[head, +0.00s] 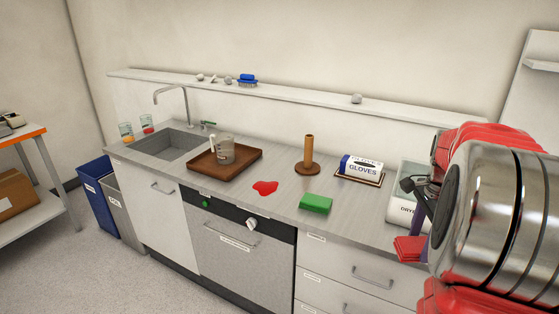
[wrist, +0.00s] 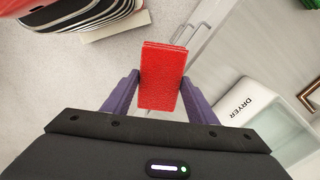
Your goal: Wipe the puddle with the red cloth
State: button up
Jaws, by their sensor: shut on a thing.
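The red cloth (wrist: 162,75) is folded and held between the two purple fingers of my gripper (wrist: 161,92) in the wrist view. In the head view the red cloth (head: 409,248) shows at the right, by the counter's front edge, with my gripper (head: 424,240) partly hidden by my arm.
A brown tray (head: 206,172) with a clear jug (head: 222,149) is behind-left. A wooden stand (head: 308,157), a gloves box (head: 361,167) and a white dryer tray (head: 405,208) line the counter. The sink (head: 168,143) is at left.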

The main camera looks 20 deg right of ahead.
jog(key=shift+w+a+f+n, duration=0.2)
jog(key=shift+w+n, duration=0.25)
jog(key=shift+n, duration=0.15)
jog(key=w+a+f+n, duration=0.3)
jog(key=w+a+n, duration=0.3)
jog(key=w+n, duration=0.1)
jog(key=w+a+f+n, duration=0.3)
jog(key=w+a+n, duration=0.3)
jog(key=w+a, duration=0.1)
jog(key=w+a+f+n, duration=0.2)
jog(key=a, duration=0.5)
jog(key=w+a+f+n, duration=0.2)
jog(key=a+n, duration=0.1)
jog(key=a, duration=0.5)
jog(key=w+a+f+n, duration=0.2)
jog(key=w+a+n, duration=0.1)
jog(key=a, duration=0.5)
jog(key=shift+s+a, duration=0.1)
jog(key=shift+s, duration=0.1)
